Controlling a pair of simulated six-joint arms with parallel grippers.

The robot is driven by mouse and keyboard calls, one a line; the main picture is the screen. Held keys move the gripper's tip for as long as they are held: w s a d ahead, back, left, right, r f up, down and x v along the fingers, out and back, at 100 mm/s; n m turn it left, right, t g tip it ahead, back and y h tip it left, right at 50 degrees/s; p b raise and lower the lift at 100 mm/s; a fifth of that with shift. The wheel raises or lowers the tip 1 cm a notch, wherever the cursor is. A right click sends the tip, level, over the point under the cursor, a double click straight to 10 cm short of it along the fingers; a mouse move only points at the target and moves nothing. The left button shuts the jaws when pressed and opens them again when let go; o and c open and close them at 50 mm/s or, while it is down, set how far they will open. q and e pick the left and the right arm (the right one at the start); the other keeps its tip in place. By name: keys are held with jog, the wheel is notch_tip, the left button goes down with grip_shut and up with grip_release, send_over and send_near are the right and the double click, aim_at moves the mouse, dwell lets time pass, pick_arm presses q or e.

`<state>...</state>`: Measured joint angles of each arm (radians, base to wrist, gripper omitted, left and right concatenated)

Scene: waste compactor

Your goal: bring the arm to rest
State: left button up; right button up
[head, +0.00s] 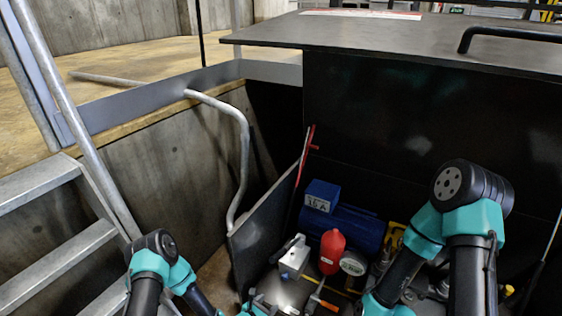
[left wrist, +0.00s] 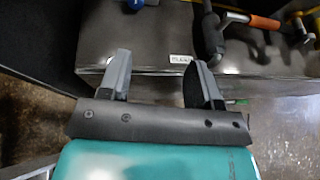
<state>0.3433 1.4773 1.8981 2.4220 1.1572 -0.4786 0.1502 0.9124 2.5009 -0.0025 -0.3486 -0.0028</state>
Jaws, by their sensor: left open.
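The task names no object, only my arm. My left gripper (left wrist: 163,60) shows in the left wrist view with its two grey fingers spread well apart and nothing between them. It is over the edge of a grey metal box (left wrist: 270,65) with a small white label; I cannot tell whether the fingers touch it. In the head view, my left arm comes in at the bottom left and its gripper end is low, near the bottom edge, largely cut off. My right arm is at the right, reaching down; its gripper is not visible.
A red bottle (head: 332,251), a round gauge (head: 353,265) and a blue compressor-like unit (head: 350,228) crowd the pit floor. A bent grey handrail (head: 243,150) and metal steps (head: 55,268) are at left. A dark lid (head: 410,38) overhangs the back. An orange-handled tool (left wrist: 264,22) lies on the box.

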pick_arm(q)
jog(key=s+a+r+m+g+h, duration=0.15)
jog(key=s+r+m+g, duration=0.35)
jog(key=s, duration=0.5)
jog(key=s+r+m+g+h, duration=0.2)
jog(key=s+m+g, duration=0.6)
jog(key=s, duration=0.3)
jog(key=s+a+m+g+y, duration=0.2)
jog(key=s+a+m+y, duration=0.2)
jog(key=a+m+y, duration=0.45)
jog(key=w+a+r+m+t+h, duration=0.1)
jog(key=w+a+r+m+t, duration=0.3)
jog(key=w, duration=0.4)
jog(key=shift+a+r+m+t, duration=0.25)
jog(key=shift+a+m+t, duration=0.25)
jog(key=shift+a+m, duration=0.55)
